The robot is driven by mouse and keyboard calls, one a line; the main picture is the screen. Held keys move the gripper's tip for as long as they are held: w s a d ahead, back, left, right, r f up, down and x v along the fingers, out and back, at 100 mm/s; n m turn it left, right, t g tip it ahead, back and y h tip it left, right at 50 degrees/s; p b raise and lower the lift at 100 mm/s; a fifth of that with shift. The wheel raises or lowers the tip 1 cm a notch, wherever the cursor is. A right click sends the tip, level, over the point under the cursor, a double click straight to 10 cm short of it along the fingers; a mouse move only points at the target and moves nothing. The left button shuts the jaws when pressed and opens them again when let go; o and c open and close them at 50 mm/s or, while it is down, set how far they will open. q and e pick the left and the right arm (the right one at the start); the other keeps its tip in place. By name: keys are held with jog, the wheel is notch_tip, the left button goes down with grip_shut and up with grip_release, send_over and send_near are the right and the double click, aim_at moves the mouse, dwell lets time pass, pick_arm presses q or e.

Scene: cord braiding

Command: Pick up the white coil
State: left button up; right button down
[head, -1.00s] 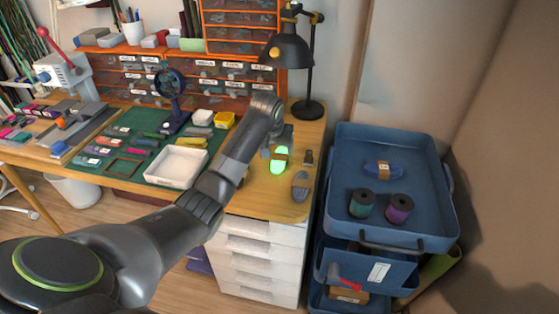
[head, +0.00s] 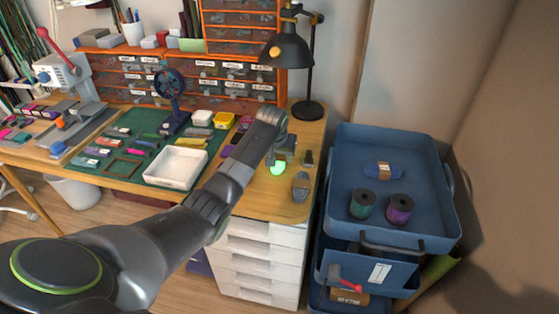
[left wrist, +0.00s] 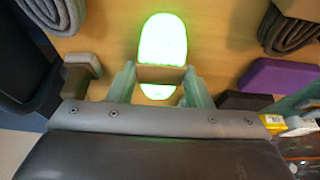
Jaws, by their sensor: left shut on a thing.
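The white coil (head: 278,169) glows bright green-white on the right part of the wooden desk. In the left wrist view the coil (left wrist: 162,42) is an upright bright oval with a brown band (left wrist: 160,74) around its lower part. My left gripper (head: 282,155) comes over it from the left and hides its upper part in the head view. In the left wrist view the fingers of my left gripper (left wrist: 160,78) are on either side of the band, shut on the coil. I cannot tell whether it is clear of the desk. My right gripper is not in view.
A grey coil (head: 301,187) lies close in front, and a small dark item (head: 308,158) lies to the right. The black lamp (head: 309,110) stands behind. A white tray (head: 176,167) is to the left. A blue cart (head: 440,240) holds two spools and a blue coil.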

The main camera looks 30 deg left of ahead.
aim_at(279, 160)
pick_arm(q)
jog(key=shift+c, duration=1.2)
jog(key=shift+w+r, duration=0.1)
jog(key=shift+r, duration=1.5)
jog(key=shift+s+d+r, duration=0.1)
jog(key=shift+s+r, duration=0.05)
jog(key=shift+s, duration=0.2)
jog(key=s+d, duration=0.1)
jog(key=s, duration=0.4)
jog(key=s+d+p, duration=0.1)
jog(key=s, duration=0.5)
jog(key=s+d, duration=0.2)
jog(key=s, duration=0.3)
jog(key=shift+s+d, duration=0.1)
jog(key=shift+s, duration=0.3)
jog(key=shift+r, duration=0.1)
